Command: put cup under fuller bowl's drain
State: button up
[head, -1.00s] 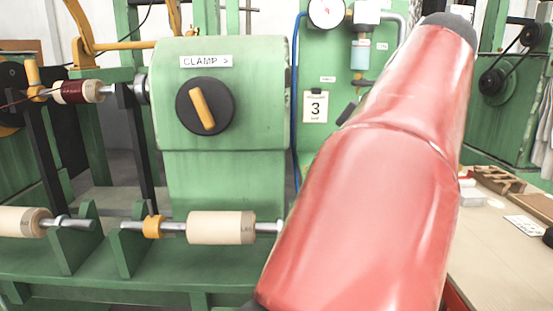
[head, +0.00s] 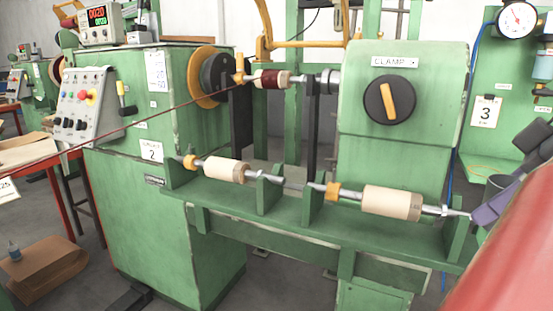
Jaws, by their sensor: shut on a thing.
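A small dark grey cup (head: 498,181) shows at the right, just beyond the end of the green bench, with its open rim up. My gripper (head: 487,211) is shut on it; the fingers are small and partly overlapped by my red arm. The lower part of the cup is hidden. At the right edge, part of an air unit (head: 543,66) shows below a pressure gauge (head: 518,19) on a green panel. The frame cuts this unit off, so I cannot see a full bowl, its liquid level or its drain.
The green winding machine (head: 165,200) fills the left and middle. Its low shelf bears two pale coils on shafts, one of them a right coil (head: 392,202) close to my gripper. The clamp housing (head: 400,120) stands behind. Grey floor is open at the front.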

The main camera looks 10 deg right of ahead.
jog(key=shift+a+f, duration=0.5)
jog(key=shift+a, duration=0.2)
jog(key=w+a+f+m+h, duration=0.1)
jog(key=w+a+f, duration=0.4)
jog(key=f, duration=1.1)
jog(key=w+a+f+m+h, duration=0.1)
jog(key=w+a+f+m, duration=0.2)
jog(key=w+f, duration=0.8)
jog(key=w+a+f+m+t+h, duration=0.1)
jog(key=w+a+f+m, duration=0.2)
jog(key=f, duration=1.8)
jog(key=shift+w+a+f+h, duration=0.15)
jog(key=shift+w+a, duration=0.55)
jog(key=shift+w, duration=0.35)
jog(key=shift+w+a+h, duration=0.1)
jog(key=shift+w+a, duration=0.6)
jog(key=shift+w, duration=0.3)
jog(key=shift+w+a+f+h, duration=0.15)
jog(key=shift+w+a, duration=0.55)
jog(key=shift+w, duration=0.35)
jog(key=shift+r, duration=0.1)
